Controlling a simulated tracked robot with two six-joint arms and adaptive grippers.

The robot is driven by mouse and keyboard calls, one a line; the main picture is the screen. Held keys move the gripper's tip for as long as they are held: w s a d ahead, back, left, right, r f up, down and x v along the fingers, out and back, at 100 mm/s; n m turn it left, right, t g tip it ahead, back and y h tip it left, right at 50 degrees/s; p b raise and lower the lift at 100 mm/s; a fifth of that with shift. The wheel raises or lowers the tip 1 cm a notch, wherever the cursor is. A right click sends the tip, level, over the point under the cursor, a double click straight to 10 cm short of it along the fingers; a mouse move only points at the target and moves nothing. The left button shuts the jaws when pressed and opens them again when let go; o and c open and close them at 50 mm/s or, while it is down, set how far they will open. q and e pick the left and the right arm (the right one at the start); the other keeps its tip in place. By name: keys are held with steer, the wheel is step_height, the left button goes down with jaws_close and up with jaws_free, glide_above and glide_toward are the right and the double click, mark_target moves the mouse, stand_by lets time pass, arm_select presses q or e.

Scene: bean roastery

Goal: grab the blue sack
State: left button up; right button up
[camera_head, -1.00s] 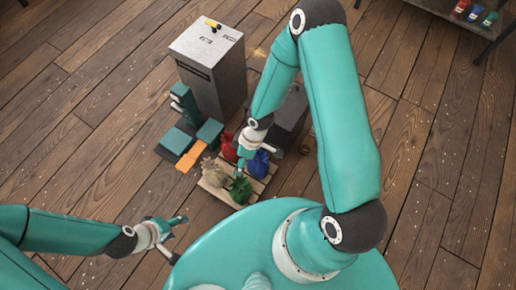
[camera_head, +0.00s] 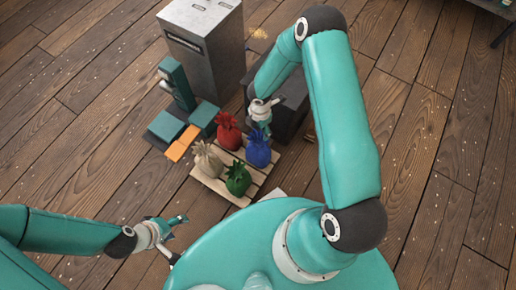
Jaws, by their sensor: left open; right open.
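The blue sack (camera_head: 257,153) stands upright on a wooden pallet (camera_head: 212,182), at the right of a cluster of sacks. Its gathered top is partly covered by my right gripper (camera_head: 264,131). My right gripper is open just above the blue sack's top; I cannot tell whether it touches. My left gripper (camera_head: 178,222) is open and empty, low and left of my base, apart from the pallet.
A red sack (camera_head: 228,134), a beige sack (camera_head: 208,161) and a green sack (camera_head: 238,181) share the pallet. A grey cabinet (camera_head: 208,45), a teal machine (camera_head: 178,85) and a dark box (camera_head: 290,108) stand behind. Floor at right is clear.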

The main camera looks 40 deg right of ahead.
step_height(320, 180, down, 5)
steer(key=shift+f+b, duration=0.15)
steer(key=shift+b, duration=0.55)
steer(key=f+b, duration=0.1)
steer(key=f, duration=0.2)
steer(key=f+b, duration=0.1)
steer(key=shift+s+a+f+b, duration=0.25)
steer(key=shift+s+a+b, duration=0.05)
steer(key=shift+a, duration=0.1)
steer(key=shift+f, duration=0.4)
jaws_close()
steer(key=shift+r, duration=0.1)
